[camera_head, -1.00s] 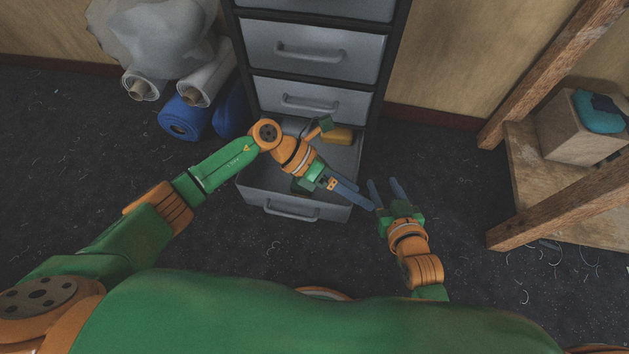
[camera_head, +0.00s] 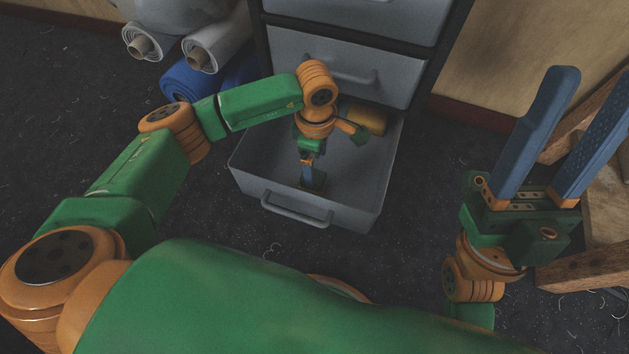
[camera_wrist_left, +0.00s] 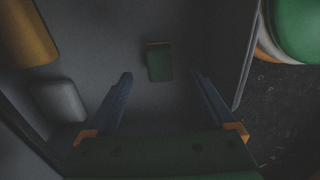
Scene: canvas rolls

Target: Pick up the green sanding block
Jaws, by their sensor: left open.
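The green sanding block (camera_head: 319,183) lies on the floor of the open drawer, partly hidden by my left gripper (camera_head: 308,178). In the left wrist view the block (camera_wrist_left: 160,64) lies just beyond and between the blue fingertips. That gripper is open, points down into the drawer and has nothing between its fingers. Whether the fingertips are level with the block I cannot tell. My right gripper (camera_head: 592,90) is raised at the right, outside the drawer, open and empty with its fingers pointing up in the picture.
The open drawer (camera_head: 356,212) has grey walls around my left gripper. A yellow object (camera_head: 364,118) lies at its back right. In the left wrist view a pale block (camera_wrist_left: 60,100) lies by the wall. Canvas rolls (camera_head: 187,80) stand left; a wooden frame (camera_head: 590,270) stands right.

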